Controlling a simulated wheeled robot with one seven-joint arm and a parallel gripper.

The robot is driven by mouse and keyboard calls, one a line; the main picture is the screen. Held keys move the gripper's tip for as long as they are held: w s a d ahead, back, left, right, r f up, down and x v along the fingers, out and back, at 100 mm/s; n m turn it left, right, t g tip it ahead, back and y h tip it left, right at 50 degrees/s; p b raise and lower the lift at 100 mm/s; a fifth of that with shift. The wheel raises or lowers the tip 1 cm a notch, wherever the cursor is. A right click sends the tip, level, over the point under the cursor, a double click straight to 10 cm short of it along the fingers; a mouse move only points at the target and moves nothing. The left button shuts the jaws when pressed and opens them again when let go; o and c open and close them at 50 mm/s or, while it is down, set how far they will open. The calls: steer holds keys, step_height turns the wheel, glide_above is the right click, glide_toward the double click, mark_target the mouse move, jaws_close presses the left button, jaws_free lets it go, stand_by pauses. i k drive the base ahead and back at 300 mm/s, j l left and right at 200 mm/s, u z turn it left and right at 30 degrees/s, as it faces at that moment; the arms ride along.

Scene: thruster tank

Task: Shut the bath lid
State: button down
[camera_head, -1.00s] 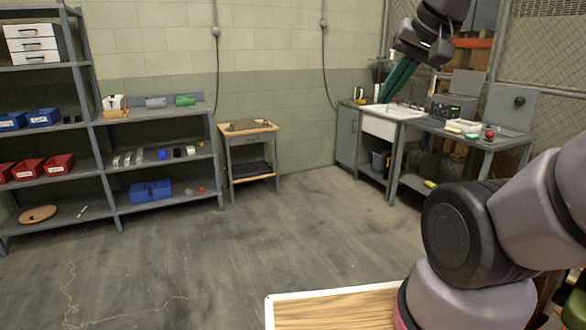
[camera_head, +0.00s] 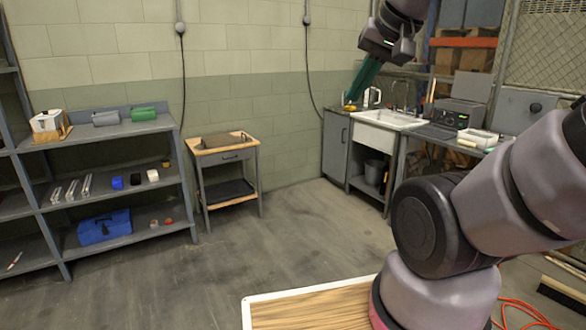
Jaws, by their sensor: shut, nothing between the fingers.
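A dark grey box with a small green-lit display (camera_head: 462,116) stands on the bench at the right and looks like the bath. A flat grey panel (camera_head: 472,85) stands upright behind it and may be its raised lid; the hinge is too small to make out. Another upright grey panel with a black knob (camera_head: 526,105) stands farther right, partly behind my arm. My gripper (camera_head: 354,98), with teal fingers, is raised and appears left of the box, in front of the wall and cabinet. It is shut and empty, apart from both panels.
A white sink (camera_head: 380,131) with a tap is left of the box. A white tray (camera_head: 478,137) lies in front of it. A small wooden-topped table (camera_head: 223,150) and a shelf unit (camera_head: 110,132) stand left. The middle floor is clear. A broom head (camera_head: 562,291) and orange cable lie lower right.

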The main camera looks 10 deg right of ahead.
mark_target(476, 86)
steer(key=i+l+z, duration=0.25)
steer(key=i+z, duration=0.2)
steer(key=i, duration=0.85)
steer(key=i+j+z, duration=0.25)
steer(key=i+z, duration=0.15)
steer(key=i, duration=0.85)
steer(key=i+l+z, duration=0.2)
steer(key=i, duration=0.35)
steer(key=i+j+z, duration=0.2)
steer(key=i, duration=0.35)
steer(key=i+z, duration=0.2)
steer(key=i, duration=0.35)
steer(key=i+j+z, duration=0.2)
steer(key=i, duration=0.3)
steer(key=i+j+z, duration=0.2)
steer(key=i, duration=0.35)
